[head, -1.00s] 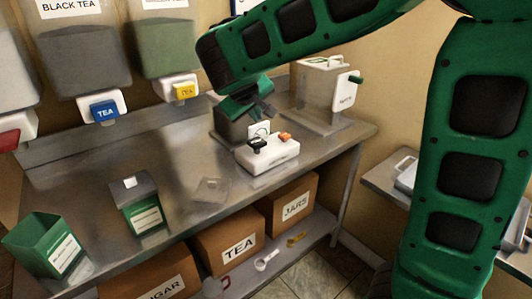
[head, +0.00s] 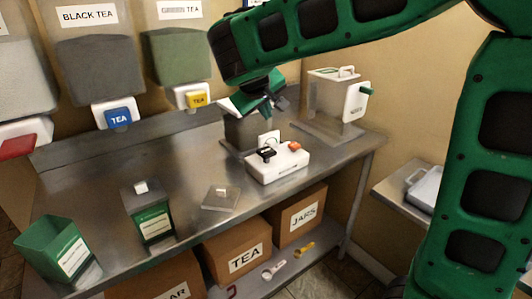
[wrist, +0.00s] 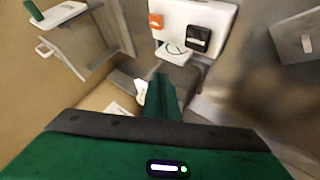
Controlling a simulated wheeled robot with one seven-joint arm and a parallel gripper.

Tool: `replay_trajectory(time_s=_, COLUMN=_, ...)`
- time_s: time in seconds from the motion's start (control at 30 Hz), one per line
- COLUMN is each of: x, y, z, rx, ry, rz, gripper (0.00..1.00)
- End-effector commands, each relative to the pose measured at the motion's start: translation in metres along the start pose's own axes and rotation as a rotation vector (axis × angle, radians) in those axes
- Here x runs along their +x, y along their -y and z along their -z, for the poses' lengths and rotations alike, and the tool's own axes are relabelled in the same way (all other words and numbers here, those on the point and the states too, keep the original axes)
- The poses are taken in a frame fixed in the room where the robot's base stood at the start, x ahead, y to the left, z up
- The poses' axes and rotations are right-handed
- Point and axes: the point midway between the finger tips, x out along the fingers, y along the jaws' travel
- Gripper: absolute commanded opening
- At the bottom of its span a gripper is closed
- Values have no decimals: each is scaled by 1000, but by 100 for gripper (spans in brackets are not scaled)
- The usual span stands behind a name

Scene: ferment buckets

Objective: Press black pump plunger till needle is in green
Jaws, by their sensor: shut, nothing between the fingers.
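The white pump unit (head: 277,167) stands on the steel table. It carries a black plunger (head: 266,154), an orange button (head: 294,146) and a small upright white gauge (head: 269,138). In the wrist view the black plunger (wrist: 198,39), orange button (wrist: 156,21) and gauge (wrist: 173,50) lie beyond my fingertips. The gauge face is too small to read the needle against green. My gripper (head: 268,106) is shut and empty, above and behind the unit, apart from the plunger. Its closed fingers (wrist: 162,92) show in the wrist view.
A grey bucket (head: 241,132) stands just behind the unit, under my gripper. A clear container with a green-handled tap (head: 340,98) is at the back right. A green lidded box (head: 150,215), an open green box (head: 60,246) and a clear lid (head: 221,198) are left and front.

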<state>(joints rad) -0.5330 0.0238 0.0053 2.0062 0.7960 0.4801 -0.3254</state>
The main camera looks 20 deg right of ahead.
Motion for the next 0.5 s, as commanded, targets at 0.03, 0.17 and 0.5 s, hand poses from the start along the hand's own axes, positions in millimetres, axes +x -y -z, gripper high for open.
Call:
replay_trajectory(time_s=0.03, x=0, y=0, z=0, rx=0, ry=0, rz=0, gripper=0)
replay_trajectory(time_s=0.17, x=1, y=1, z=-1, rx=0, ry=0, rz=0, gripper=0)
replay_trajectory(time_s=0.5, x=24, y=18, z=-18, rx=-3, ry=1, rz=0, gripper=0)
